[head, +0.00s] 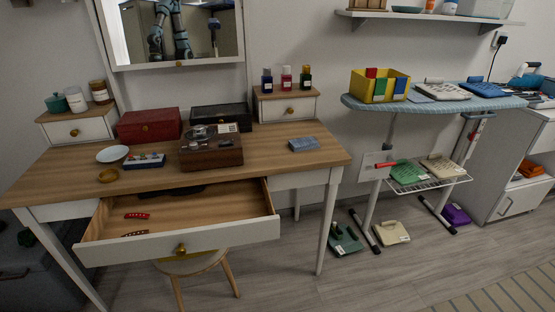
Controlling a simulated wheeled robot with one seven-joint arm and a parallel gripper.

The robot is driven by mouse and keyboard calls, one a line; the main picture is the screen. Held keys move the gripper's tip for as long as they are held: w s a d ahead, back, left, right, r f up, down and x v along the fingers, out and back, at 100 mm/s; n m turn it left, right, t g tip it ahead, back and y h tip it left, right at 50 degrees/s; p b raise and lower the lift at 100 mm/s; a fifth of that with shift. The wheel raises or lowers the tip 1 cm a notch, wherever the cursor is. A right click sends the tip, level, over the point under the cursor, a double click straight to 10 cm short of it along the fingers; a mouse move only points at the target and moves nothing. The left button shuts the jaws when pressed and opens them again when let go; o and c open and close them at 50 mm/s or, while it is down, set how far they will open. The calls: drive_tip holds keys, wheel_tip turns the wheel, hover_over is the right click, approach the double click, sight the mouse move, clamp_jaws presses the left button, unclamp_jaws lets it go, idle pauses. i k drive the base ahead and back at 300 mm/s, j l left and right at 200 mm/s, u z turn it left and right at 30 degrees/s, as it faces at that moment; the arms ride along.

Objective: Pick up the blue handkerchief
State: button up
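A small, flat blue folded cloth (303,144), which looks like the handkerchief, lies on the right part of the wooden dressing table's top (262,150). Nothing covers it, and bare wood surrounds it. A larger, darker blue folded item (482,89) lies on the ironing board at the right; I cannot tell whether it is cloth. My gripper is not directly in view. The mirror above the table reflects robot arm parts, but no gripper state can be read there.
The table's drawer (180,244) stands open toward me, with small red items inside. A brown wooden box (211,152) stands left of the blue cloth. A stool (195,264) is under the drawer. The ironing board (432,106) stands right. Floor between is mostly clear.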

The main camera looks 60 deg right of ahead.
sight(304, 143)
drive_tip(key=l, duration=0.55)
drive_tip(key=k+l+u, duration=0.1)
drive_tip(key=l, duration=0.25)
drive_tip(key=k+l+u, duration=0.1)
drive_tip(key=l, duration=0.25)
drive_tip(key=k+l, duration=0.25)
drive_tip(key=k+l+u, duration=0.15)
drive_tip(key=l, duration=0.3)
drive_tip(key=k+l+u, duration=0.25)
drive_tip(key=k+l, duration=0.75)
drive_tip(key=l, duration=0.15)
